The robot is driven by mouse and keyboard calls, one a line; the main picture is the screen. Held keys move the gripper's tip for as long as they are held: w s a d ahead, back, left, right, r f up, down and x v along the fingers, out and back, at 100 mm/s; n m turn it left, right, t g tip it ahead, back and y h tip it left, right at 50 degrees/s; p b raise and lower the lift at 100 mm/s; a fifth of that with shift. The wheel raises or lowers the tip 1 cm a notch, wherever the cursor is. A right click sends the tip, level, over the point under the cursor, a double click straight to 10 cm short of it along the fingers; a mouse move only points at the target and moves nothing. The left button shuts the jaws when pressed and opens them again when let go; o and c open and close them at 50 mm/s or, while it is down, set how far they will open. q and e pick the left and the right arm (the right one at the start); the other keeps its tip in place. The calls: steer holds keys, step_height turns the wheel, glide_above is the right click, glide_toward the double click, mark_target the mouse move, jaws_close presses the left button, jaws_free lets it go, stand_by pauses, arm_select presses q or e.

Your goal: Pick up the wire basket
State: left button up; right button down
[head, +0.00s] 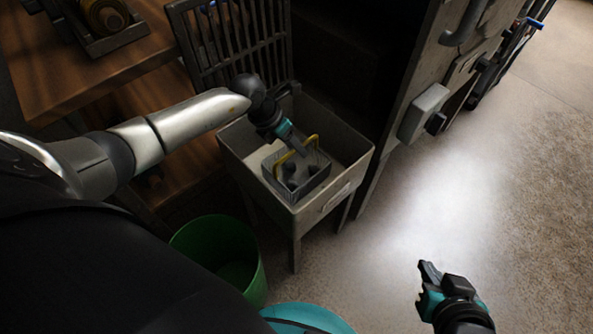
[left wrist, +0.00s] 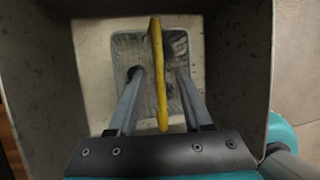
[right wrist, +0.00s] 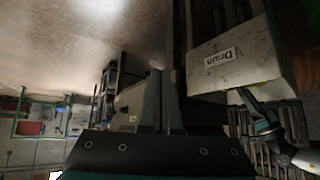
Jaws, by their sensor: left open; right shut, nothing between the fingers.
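The wire basket (head: 315,182) is a small grey bin with a raised yellow handle (head: 311,139). It sits inside the basin of a grey utility sink (head: 351,151). My left gripper (head: 303,150) reaches down into the sink over the basket. In the left wrist view the open left fingers (left wrist: 160,92) stand on either side of the yellow handle (left wrist: 157,75), with gaps to it, and the basket (left wrist: 119,48) lies below. My right gripper (head: 428,268) is shut and empty, out over the floor at the lower right, away from the sink.
A green bucket (head: 218,248) stands on the floor in front of the sink. A wooden bench (head: 130,55) is at the upper left, with a dark slatted rack (head: 187,35) behind the sink. A grey cabinet panel (head: 405,90) stands right of the sink. Floor at right is clear.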

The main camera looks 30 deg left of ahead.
arm_select(q)
steer(key=shift+b+x, duration=0.4)
steer(key=shift+x, duration=0.35)
steer(key=shift+d+f, duration=0.15)
steer(key=shift+f, duration=0.15)
arm_select(e)
steer(key=shift+w+a+r+t+y, duration=0.1)
steer(key=shift+w+a+t+y, duration=0.3)
steer(key=shift+a+t, duration=0.25)
steer(key=shift+w+a+r+t+y, duration=0.1)
steer(key=shift+w+a+t+y, duration=0.3)
steer(key=shift+a, duration=0.4)
arm_select(q)
steer(key=shift+f+b, duration=0.25)
steer(key=shift+b, duration=0.05)
arm_select(e)
steer(key=shift+f, duration=0.15)
arm_select(q)
steer(key=shift+c, duration=0.3)
jaws_close()
